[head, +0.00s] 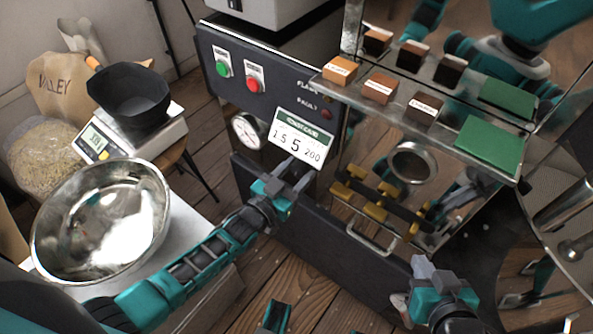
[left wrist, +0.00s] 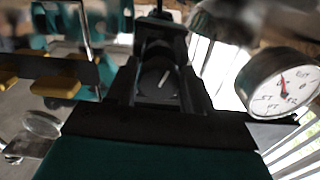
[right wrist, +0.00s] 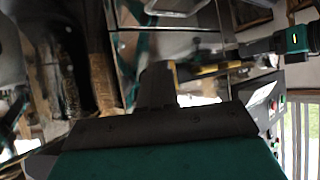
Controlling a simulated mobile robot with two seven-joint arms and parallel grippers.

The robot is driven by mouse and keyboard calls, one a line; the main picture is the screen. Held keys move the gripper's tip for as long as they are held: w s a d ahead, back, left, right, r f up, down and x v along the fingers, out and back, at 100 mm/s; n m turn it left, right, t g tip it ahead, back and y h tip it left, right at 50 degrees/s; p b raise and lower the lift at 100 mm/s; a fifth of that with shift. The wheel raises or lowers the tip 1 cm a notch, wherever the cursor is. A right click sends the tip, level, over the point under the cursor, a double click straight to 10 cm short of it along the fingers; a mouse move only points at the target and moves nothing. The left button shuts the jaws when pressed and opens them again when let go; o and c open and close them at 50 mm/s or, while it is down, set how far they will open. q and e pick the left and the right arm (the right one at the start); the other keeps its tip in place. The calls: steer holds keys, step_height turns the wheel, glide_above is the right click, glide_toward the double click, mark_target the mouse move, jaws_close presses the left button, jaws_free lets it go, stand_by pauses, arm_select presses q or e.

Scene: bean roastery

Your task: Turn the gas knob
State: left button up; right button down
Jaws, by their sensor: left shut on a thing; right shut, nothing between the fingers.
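The gas knob (left wrist: 158,82) is a dark round knob with a white pointer line, seen between my left fingers in the left wrist view. In the head view it is hidden behind my left gripper (head: 289,176), just below the white card (head: 300,140) with a green heading and numbers on the machine's dark panel. My left gripper is shut on the knob; the pointer line is tilted from upright. My right gripper (head: 424,268) is shut and empty, low in front of the machine, apart from it.
A round gauge (head: 249,131) sits left of the knob, with green (head: 223,69) and red (head: 254,85) buttons above. A yellow-and-black latch bar (head: 380,196) and a handle (head: 371,238) lie to the right. A steel bowl (head: 158,222) stands at left, near a scale (head: 176,128).

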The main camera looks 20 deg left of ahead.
arm_select(q)
steer(key=shift+m, duration=0.3)
steer(key=o, duration=1)
steer(key=p+v, duration=0.2)
steer(key=v, duration=1.1)
